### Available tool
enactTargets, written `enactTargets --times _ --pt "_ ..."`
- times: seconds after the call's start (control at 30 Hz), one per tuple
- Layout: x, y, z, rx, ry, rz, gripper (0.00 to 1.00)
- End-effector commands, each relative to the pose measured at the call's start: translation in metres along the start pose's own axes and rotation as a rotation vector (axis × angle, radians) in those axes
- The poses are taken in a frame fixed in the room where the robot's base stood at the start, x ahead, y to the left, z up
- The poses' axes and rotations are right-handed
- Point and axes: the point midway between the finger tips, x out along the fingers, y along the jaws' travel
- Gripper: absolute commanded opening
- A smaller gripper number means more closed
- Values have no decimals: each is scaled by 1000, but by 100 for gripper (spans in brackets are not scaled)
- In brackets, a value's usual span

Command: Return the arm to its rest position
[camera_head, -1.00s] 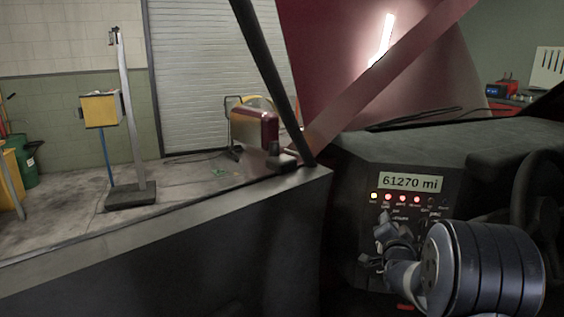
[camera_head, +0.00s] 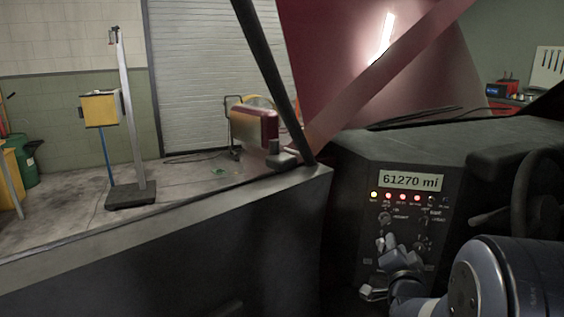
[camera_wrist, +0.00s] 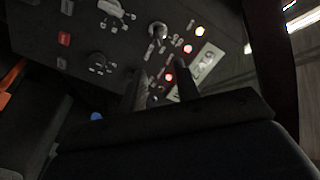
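My arm (camera_head: 490,280) reaches in from the lower right of the head view. My gripper (camera_head: 386,242) is in front of the lower part of the dark dashboard panel (camera_head: 350,200), below its knobs. In the wrist view, the two dark fingers of my gripper (camera_wrist: 161,74) stand apart with an empty gap between them. They point toward the panel, and I see nothing held. The panel has a lit display (camera_head: 411,181) reading 61270 mi, a row of small lights (camera_head: 402,197), and knobs (camera_head: 386,218) below them.
A steering wheel (camera_head: 538,205) stands at the right, close to my arm. The door sill (camera_head: 180,225) crosses the lower left. Outside are a yellow box on a stand (camera_head: 101,108) and a red and yellow machine (camera_head: 254,125).

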Motion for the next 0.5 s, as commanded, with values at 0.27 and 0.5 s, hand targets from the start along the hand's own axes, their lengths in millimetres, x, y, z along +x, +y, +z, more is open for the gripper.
enactTargets --times 0.27,0.5 --pt "52 0 0 0 -1 0 31" --pt "92 0 1 0 -1 -1 31"
